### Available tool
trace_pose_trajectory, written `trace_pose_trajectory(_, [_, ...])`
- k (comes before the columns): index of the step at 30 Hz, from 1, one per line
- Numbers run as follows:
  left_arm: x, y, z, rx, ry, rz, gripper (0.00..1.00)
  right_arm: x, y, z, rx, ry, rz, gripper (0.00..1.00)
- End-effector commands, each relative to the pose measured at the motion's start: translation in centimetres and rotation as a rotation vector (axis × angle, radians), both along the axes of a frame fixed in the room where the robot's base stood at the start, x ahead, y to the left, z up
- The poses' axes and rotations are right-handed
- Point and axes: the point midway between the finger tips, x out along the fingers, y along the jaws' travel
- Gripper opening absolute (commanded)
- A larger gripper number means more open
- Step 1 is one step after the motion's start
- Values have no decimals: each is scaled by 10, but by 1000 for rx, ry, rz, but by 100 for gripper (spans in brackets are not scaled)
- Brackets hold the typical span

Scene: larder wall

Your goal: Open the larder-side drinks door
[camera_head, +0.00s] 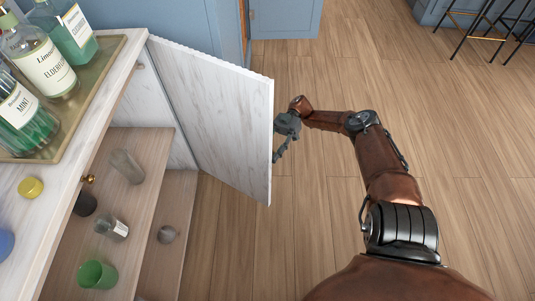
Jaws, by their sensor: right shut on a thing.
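The drinks door (215,105) is a pale, marble-look panel. It stands swung out from the cabinet, with the shelves behind it in view. My right gripper (281,150) is at the door's outer edge, on its right side, and is shut on the door. The door hides part of the fingers and whatever they hold on its far face. My left gripper is not in view.
Inside the cabinet, a wooden shelf (150,165) carries glasses and a green cup (97,275). A tray (97,92) with several bottles stands on the countertop, near a yellow lid (31,187). The wooden floor (320,210) right of the door is clear. Stools (490,22) stand far right.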

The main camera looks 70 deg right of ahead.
Motion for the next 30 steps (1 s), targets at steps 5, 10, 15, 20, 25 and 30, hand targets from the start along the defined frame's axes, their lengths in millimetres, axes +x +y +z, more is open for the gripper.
trace_pose_trajectory(5, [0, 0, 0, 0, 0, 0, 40, 0, 0, -1, -1, 1, -1, 0])
trace_pose_trajectory(10, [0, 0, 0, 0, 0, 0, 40, 0, 0, -1, -1, 1, -1, 43])
trace_pose_trajectory(15, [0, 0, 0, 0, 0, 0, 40, 0, 0, -1, 0, 0, -2, 55])
trace_pose_trajectory(20, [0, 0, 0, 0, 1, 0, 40, 0, 0, 0, 0, 0, -2, 59])
trace_pose_trajectory(25, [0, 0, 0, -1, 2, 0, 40, -1, -1, 0, 0, 0, -2, 59])
trace_pose_trajectory(30, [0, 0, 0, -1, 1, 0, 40, -1, -2, 12, -2, 0, -2, 59])
